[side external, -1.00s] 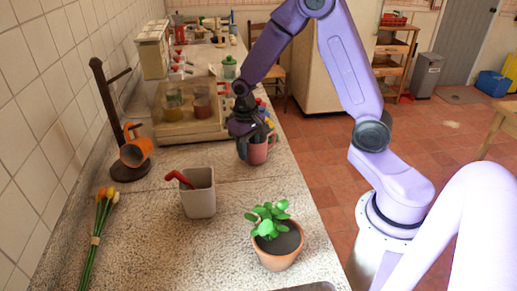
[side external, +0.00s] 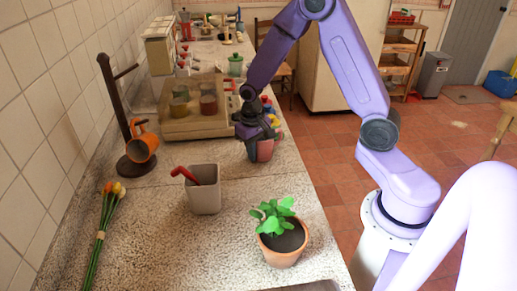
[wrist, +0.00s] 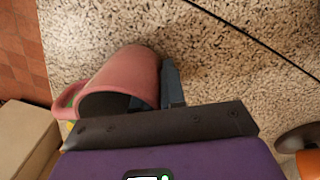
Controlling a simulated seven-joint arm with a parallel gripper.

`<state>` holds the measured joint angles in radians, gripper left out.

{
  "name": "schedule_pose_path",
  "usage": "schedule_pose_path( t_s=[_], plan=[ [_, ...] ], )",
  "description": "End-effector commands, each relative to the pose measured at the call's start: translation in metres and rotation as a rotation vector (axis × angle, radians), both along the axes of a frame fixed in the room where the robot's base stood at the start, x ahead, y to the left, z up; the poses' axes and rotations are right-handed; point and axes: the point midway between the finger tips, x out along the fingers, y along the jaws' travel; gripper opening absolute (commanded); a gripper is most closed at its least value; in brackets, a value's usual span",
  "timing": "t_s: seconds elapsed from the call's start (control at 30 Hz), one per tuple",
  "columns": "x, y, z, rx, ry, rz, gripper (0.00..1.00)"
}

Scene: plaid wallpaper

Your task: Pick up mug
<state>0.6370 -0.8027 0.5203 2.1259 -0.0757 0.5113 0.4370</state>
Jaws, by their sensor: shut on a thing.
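A pink mug (side external: 265,151) is on the speckled counter near its right edge, just in front of the wooden tray. My gripper (side external: 254,144) is over the mug and shut on its wall. In the wrist view, the mug (wrist: 128,76) lies tilted across the picture, with its handle at the lower left. One grey finger (wrist: 172,84) presses along the outside of its right side. An orange mug (side external: 143,148) hangs on a dark mug stand (side external: 136,168) at the left.
A grey square pot (side external: 204,195) with a red-handled item and a potted plant (side external: 282,246) stand in front. Flowers (side external: 100,230) lie at the left. A wooden tray (side external: 196,128) with jars is behind the gripper. Bare counter lies between pot and mug.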

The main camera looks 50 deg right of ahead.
Motion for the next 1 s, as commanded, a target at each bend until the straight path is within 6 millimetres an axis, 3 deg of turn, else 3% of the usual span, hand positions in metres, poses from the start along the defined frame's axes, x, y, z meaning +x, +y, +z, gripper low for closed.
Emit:
schedule_pose_path(
  t_s=[0.17, 0.37, 0.8, 1.0],
  plan=[
    [0.001, 0.000, 0.008, 0.000, -0.004, 0.000, 0.00],
    [0.001, 0.001, 0.033, 0.001, -0.007, 0.000, 0.00],
    [-0.055, 0.005, 0.094, 0.001, -0.005, 0.001, 0.00],
    [-0.089, 0.008, 0.109, 0.002, -0.005, 0.002, 0.00]
  ],
)
